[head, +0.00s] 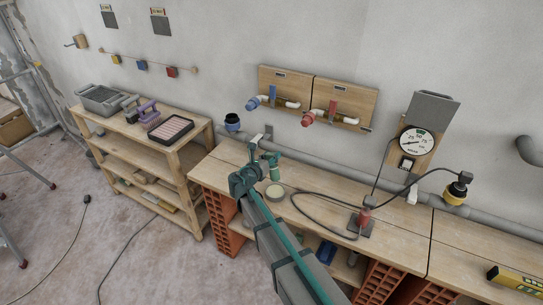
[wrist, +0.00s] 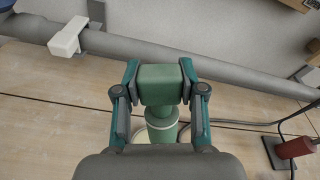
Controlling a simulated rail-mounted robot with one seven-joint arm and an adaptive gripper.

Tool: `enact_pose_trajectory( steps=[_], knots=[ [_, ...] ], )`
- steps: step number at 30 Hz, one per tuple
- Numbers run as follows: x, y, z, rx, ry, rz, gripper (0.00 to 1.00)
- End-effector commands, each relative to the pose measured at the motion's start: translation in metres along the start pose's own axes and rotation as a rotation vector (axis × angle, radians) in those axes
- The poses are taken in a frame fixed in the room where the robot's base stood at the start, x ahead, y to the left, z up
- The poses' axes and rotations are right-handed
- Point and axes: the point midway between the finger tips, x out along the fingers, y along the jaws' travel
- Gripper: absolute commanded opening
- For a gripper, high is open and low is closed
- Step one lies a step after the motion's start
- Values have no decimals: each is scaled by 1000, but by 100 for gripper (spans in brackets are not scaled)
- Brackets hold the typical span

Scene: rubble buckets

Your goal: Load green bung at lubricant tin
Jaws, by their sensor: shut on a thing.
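My gripper (wrist: 160,82) is shut on the green bung (wrist: 160,88), one finger on each side of its block-shaped top. The bung's neck and wider round body (wrist: 162,125) point down toward the bench. In the head view, the bung's green body (head: 275,174) shows just below my gripper (head: 269,158). A low, round, pale tin, which looks like the lubricant tin (head: 275,193), sits on the bench just below the bung. In the wrist view, the tin is mostly hidden behind the bung and the gripper housing. I cannot tell whether bung and tin touch.
A grey pipe (head: 310,149) runs along the wall behind the bench (head: 325,200). A red fitting on a dark plate (head: 360,223) and a looping black hose lie to the right. A pressure gauge (head: 416,142) hangs on the wall. A wooden shelf (head: 185,130) stands left.

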Motion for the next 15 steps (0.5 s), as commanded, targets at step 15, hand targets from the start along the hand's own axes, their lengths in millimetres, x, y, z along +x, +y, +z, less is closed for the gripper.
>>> enact_pose_trajectory(
  steps=[15],
  knots=[
    [8,14,-44,0,-1,0,5]
  ],
)
